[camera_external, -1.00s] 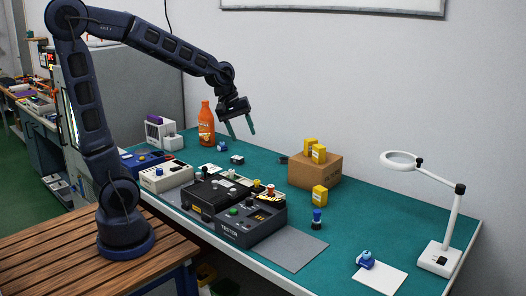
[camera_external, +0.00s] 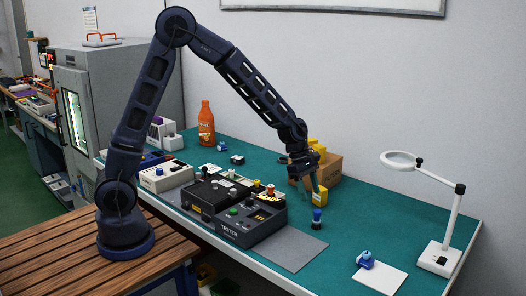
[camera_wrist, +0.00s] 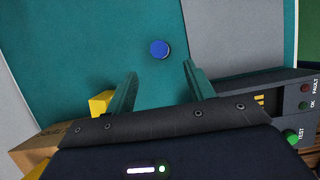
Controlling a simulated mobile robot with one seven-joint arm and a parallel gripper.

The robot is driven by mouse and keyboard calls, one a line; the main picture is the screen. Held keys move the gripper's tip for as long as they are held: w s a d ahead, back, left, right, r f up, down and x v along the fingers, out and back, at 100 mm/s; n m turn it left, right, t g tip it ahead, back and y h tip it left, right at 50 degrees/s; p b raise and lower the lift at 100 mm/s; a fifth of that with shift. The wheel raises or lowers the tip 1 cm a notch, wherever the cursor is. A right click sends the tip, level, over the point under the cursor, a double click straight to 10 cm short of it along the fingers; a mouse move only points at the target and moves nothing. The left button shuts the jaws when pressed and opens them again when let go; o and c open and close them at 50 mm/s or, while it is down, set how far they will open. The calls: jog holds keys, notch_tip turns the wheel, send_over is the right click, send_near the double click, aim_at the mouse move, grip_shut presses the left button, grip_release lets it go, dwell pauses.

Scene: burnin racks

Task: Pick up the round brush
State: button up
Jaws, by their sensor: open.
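The round brush appears to be the small upright blue piece (camera_external: 317,219) on the green bench mat, near the grey sheet. In the wrist view its round blue top (camera_wrist: 159,49) shows from above. My gripper (camera_external: 313,187) is open and empty, above the mat and a little up from the blue piece. In the wrist view its two green fingers (camera_wrist: 158,79) are spread, and the blue top lies past their tips, between their lines. Another blue rounded object (camera_external: 365,259) stands by a white sheet at the right, apart from my gripper.
A cardboard box (camera_external: 331,166) with yellow boxes stands just behind my gripper; a yellow box (camera_wrist: 101,103) is close to the left finger. The black tester (camera_external: 236,222) is at the left. A magnifier lamp (camera_external: 452,215) stands at the right.

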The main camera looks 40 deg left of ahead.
aim_at(318, 221)
jog(key=shift+x, duration=5.8)
jog(key=shift+d+r, duration=0.1)
jog(key=shift+d, duration=0.1)
jog(key=c, duration=1.1)
jog(key=shift+o, duration=0.2)
jog(key=shift+r, duration=0.15)
